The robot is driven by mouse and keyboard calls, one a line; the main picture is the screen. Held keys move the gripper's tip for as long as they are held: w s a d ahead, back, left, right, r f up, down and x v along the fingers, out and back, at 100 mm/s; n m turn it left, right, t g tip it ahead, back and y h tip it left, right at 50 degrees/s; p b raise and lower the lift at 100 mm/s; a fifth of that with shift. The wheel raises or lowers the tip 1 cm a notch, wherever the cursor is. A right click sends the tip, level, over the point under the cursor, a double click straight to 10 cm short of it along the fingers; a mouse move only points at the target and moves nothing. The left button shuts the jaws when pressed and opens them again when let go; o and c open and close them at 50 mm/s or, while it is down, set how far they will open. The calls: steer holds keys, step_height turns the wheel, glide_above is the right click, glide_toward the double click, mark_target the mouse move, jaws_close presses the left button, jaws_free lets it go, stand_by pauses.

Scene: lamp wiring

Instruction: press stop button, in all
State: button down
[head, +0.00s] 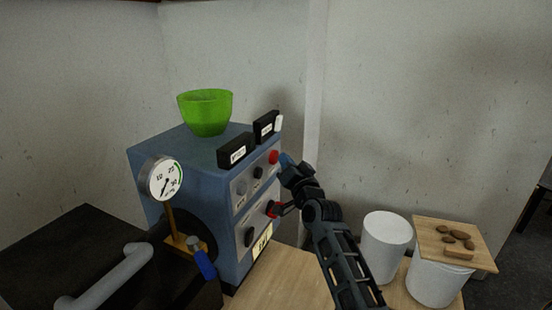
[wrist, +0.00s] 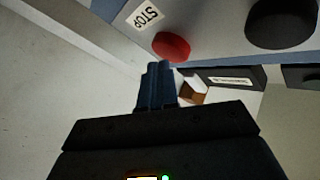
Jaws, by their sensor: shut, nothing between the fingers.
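The red stop button (head: 273,157) is on the upper right of the blue machine's front panel. In the wrist view the round red button (wrist: 172,46) sits beside a white label reading STOP (wrist: 147,15). My gripper (head: 285,160) is at the right of the panel, close to the button. In the wrist view its blue fingers (wrist: 159,68) are together, with nothing between them, and their tips lie just short of the button's edge. I cannot tell whether they touch it.
The blue machine (head: 165,147) carries a green bowl (head: 206,112) and black labelled boxes (head: 236,150). A dark knob (wrist: 283,22) is near the button. A gauge (head: 162,178) stands at its left. Two white containers (head: 386,245) (head: 436,285) stand at right, one under a wooden board (head: 429,238).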

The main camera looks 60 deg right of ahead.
steer(key=shift+w+a+p, duration=0.25)
steer(key=shift+w+p, duration=0.4)
steer(key=shift+w, duration=0.25)
stand_by(1.0)
steer(key=shift+s, duration=0.15)
steer(key=shift+s+b, duration=0.95)
steer(key=shift+b, duration=0.05)
steer(key=shift+d, duration=0.1)
steer(key=shift+s, duration=0.1)
steer(key=s+b, duration=0.4)
steer(key=s, duration=0.1)
steer(key=shift+d, duration=0.25)
